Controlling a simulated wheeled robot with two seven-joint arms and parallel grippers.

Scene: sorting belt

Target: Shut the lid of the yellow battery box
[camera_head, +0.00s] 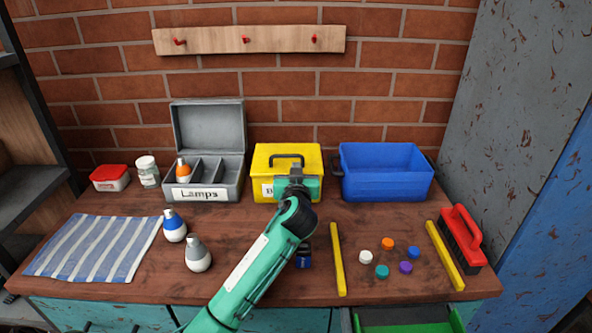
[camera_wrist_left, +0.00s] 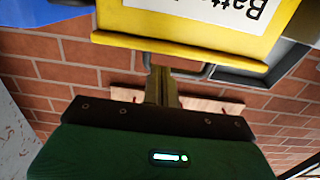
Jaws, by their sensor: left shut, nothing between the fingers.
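The yellow battery box (camera_head: 260,170) stands at the back middle of the table, between a grey box and a blue bin. Its lid (camera_head: 262,154) looks down flat, with the dark handle (camera_head: 287,158) on top. Whether it is fully seated cannot be told, as my gripper covers part of the front. My left gripper (camera_head: 297,170) is shut and empty at the front of the lid, near the handle. The left wrist view is upside down and shows the box's label (camera_wrist_left: 200,12), lid edge (camera_wrist_left: 120,42) and my shut fingers (camera_wrist_left: 162,75) close to the lid. My right gripper is out of view.
A grey Lamps box (camera_head: 209,130) with a raised lid stands left, the blue bin (camera_head: 387,180) right. Lamps (camera_head: 198,256), a striped cloth (camera_head: 95,247), yellow strips (camera_head: 338,262), several coloured caps (camera_head: 388,244) and a red brush (camera_head: 466,235) lie in front.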

